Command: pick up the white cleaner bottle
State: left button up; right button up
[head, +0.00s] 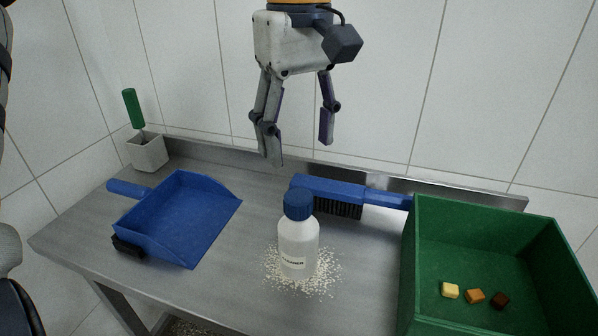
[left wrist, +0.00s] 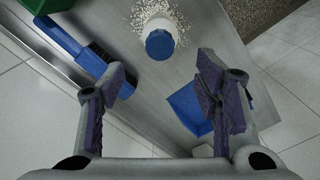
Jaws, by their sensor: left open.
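The white cleaner bottle (head: 298,244) with a blue cap stands upright on the table, amid scattered pale granules. In the left wrist view the bottle (left wrist: 158,27) shows from above, its blue cap facing the camera, beyond the fingertips and roughly between them. My left gripper (head: 298,150) is open and empty, hanging above and behind the bottle with its fingers pointing down. Its two fingers also show in the left wrist view (left wrist: 165,85), spread wide and not touching the bottle. My right gripper is not in view.
A blue brush (head: 345,192) lies just behind the bottle. A blue dustpan (head: 185,215) lies to the left. A green crate (head: 500,218) with three small blocks stands at the right. A pot (head: 148,153) with a green-handled tool stands at the back left corner.

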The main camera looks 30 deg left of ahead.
aim_at(298, 242)
jog(key=k, duration=1)
